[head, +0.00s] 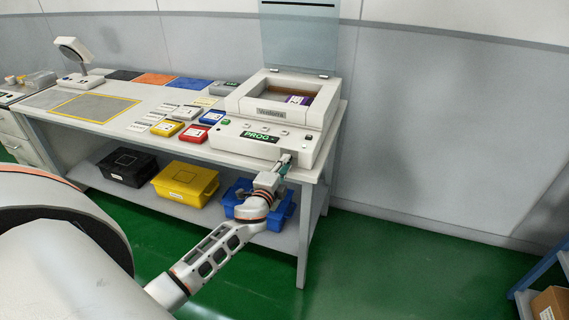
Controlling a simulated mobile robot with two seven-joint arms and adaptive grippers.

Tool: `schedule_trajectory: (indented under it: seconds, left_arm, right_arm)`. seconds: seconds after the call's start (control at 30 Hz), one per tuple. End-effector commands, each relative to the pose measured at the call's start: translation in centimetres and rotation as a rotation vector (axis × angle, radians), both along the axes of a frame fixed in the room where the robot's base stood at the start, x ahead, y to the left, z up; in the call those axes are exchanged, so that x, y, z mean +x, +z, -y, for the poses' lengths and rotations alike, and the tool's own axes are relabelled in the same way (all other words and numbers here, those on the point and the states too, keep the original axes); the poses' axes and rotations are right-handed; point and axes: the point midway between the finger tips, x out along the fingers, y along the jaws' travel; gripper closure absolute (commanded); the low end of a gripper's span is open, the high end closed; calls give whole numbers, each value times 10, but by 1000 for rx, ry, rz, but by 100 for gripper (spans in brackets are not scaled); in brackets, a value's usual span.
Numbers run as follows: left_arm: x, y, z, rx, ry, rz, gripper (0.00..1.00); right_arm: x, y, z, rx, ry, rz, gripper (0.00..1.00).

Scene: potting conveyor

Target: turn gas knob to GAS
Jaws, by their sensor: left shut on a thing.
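A white machine (316,109) with an open, tinted lid (298,38) stands at the right end of the bench. Its front panel carries several buttons and a small dark display (260,136) with green letters that seem to read PROG. My left gripper (285,160) reaches up to the right end of this front panel. It is shut on the gas knob there; its fingers hide the knob, so its pointing direction and markings cannot be read. My right gripper is not in view.
Red, yellow and blue boxes and pale cards lie on the bench (110,128) left of the machine. Black (127,165), yellow (186,182) and blue (277,208) bins sit on the lower shelf, the blue one behind my left wrist.

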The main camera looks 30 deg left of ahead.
Motion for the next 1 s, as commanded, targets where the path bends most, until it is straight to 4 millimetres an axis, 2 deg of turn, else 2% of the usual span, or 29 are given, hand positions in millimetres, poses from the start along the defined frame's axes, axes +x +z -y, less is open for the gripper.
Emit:
schedule_trajectory:
  seconds: [0.43,1.0]
  left_arm:
    - [0,0,0,268,1,-65,100]
    - [0,0,0,325,1,-78,100]
  right_arm:
    - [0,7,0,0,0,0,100]
    - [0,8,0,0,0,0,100]
